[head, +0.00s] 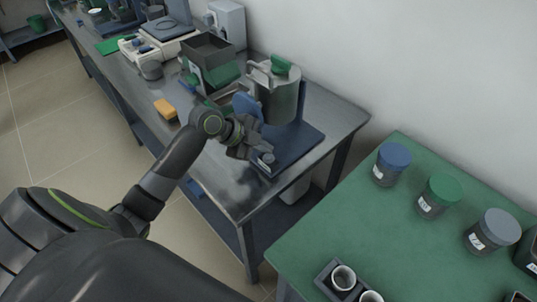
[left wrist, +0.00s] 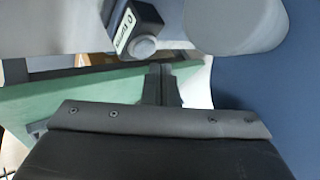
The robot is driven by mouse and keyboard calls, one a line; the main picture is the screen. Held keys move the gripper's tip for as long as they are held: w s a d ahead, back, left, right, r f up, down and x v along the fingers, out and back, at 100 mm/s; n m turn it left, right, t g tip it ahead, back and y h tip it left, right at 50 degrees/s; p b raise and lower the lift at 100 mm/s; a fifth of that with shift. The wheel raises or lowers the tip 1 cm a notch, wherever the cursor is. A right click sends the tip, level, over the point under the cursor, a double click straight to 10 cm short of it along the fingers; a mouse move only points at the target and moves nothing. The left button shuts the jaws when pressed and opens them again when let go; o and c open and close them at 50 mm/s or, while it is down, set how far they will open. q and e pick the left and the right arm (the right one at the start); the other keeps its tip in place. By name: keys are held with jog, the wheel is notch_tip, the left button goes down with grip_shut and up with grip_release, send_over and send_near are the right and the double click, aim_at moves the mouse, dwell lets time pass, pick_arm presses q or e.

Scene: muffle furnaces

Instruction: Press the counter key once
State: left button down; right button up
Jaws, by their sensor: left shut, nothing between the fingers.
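A small dark counter box (left wrist: 122,27) with a white label shows at the top of the left wrist view. A round grey key (left wrist: 143,46) sits on its near end. In the head view the counter (head: 266,158) is at the front of a dark blue base plate, partly beside my gripper. My left gripper (head: 250,152) is shut and empty, close to the counter. Its fingertips (left wrist: 159,68) show just below the key in the left wrist view; I cannot tell whether they touch it. My right gripper is not in view.
A metal vessel with a green part (head: 277,95) stands on the blue base (head: 305,142). A dark tray (head: 208,48) and an orange block (head: 165,108) are farther back on the steel bench. A green table (head: 335,215) with several lidded jars is at the right.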

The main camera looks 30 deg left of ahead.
pick_arm(q)
jog(key=shift+r, duration=0.15)
notch_tip(320, 180, up, 5)
jog(key=p, duration=0.4)
dwell(0.7)
